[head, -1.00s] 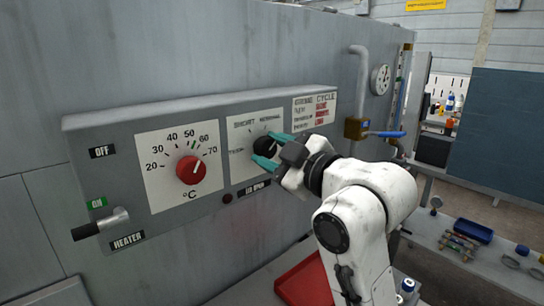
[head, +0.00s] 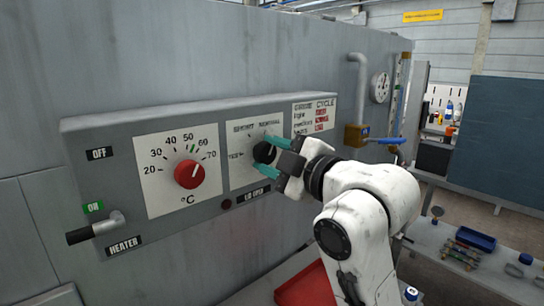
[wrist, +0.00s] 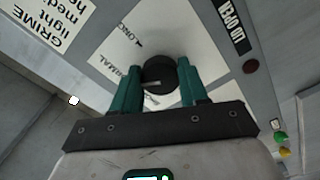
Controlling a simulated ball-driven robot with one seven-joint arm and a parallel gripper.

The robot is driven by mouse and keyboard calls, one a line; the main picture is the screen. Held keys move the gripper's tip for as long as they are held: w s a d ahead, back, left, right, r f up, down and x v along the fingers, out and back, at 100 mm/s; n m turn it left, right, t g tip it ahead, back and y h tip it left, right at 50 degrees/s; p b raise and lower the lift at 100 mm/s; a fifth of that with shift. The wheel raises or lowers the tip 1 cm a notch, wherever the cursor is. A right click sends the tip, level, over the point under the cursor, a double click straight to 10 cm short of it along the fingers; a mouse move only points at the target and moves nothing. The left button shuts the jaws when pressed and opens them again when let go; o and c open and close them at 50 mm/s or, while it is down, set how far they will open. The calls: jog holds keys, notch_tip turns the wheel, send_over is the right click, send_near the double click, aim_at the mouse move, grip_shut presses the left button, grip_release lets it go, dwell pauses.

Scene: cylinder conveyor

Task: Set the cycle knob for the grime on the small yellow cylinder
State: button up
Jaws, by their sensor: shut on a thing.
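The black cycle knob (head: 263,153) sits on a white dial plate (head: 240,182) marked SHORT, NORMAL and a third label at left. My gripper (head: 269,157) has its teal fingers on either side of the knob, shut on it. The wrist view shows the knob (wrist: 160,75) between the fingers, with a pale mark on its face. Where its pointer aims is hard to tell. The GRIME/CYCLE chart (head: 314,115) is right of the dial; its small rows are blurred. I cannot identify the small yellow cylinder in these views.
Left of the dial is a red temperature knob (head: 189,174). A heater lever (head: 95,228) is at the panel's lower left, by the ON label. A red tray (head: 305,287) lies below my arm. A pipe with a blue-handled valve (head: 383,140) stands at right.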

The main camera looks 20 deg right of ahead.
jog(key=o, duration=1.1)
jog(key=shift+c, duration=0.2)
jog(key=b+v, duration=0.7)
jog(key=v, duration=0.3)
jog(key=shift+s, duration=0.35)
jog(key=shift+d, duration=0.1)
